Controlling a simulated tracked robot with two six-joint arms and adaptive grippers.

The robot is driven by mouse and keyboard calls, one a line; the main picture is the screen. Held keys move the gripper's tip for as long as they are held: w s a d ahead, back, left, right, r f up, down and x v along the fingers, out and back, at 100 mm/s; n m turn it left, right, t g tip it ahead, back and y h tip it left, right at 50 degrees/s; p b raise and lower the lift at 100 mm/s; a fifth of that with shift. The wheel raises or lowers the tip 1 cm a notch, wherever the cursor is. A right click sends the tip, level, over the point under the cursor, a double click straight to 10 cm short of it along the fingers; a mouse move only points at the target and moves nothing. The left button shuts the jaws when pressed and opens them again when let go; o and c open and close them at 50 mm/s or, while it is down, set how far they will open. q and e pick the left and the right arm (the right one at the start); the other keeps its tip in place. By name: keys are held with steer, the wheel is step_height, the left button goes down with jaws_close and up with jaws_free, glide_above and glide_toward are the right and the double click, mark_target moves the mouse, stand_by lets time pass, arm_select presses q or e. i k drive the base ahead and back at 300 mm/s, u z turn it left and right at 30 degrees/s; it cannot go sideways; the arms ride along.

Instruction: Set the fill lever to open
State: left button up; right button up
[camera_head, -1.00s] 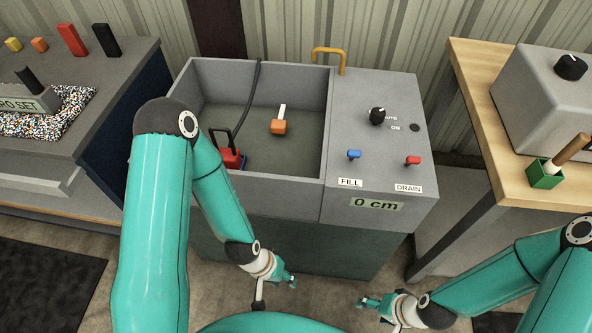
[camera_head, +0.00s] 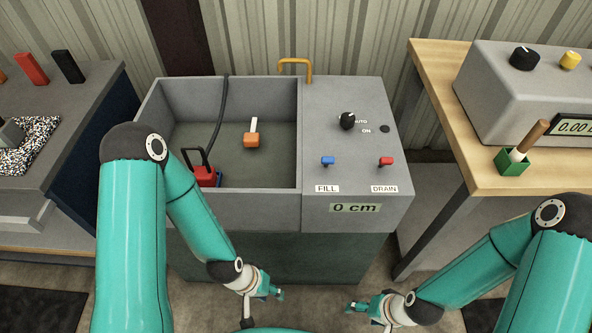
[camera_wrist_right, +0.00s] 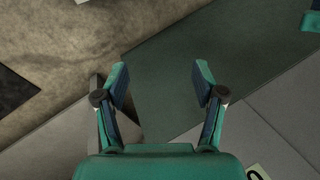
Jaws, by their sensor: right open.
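The blue fill lever (camera_head: 327,161) stands on the grey panel (camera_head: 390,215) at the right of the sink, just above the label FILL (camera_head: 327,188). The red drain lever (camera_head: 386,161) is to its right, above the label DRAIN. My right gripper (camera_head: 354,307) is low in front of the sink unit, well apart from the levers. In the right wrist view my right gripper (camera_wrist_right: 161,82) is open and empty over the floor and the unit's front. My left gripper (camera_head: 278,292) is also low in front of the unit; its jaws are too small to judge.
The basin (camera_head: 228,205) holds a red pump (camera_head: 205,177) and an orange float (camera_head: 251,140). A wooden bench (camera_head: 440,110) stands at right, a grey counter (camera_head: 60,150) at left.

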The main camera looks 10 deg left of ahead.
mark_target(326, 160)
steer(key=z, duration=2.2)
steer(key=i, duration=0.1)
steer(key=u, duration=3.3)
steer(key=k, duration=1.05)
steer(key=z, duration=1.3)
steer(key=i, duration=1)
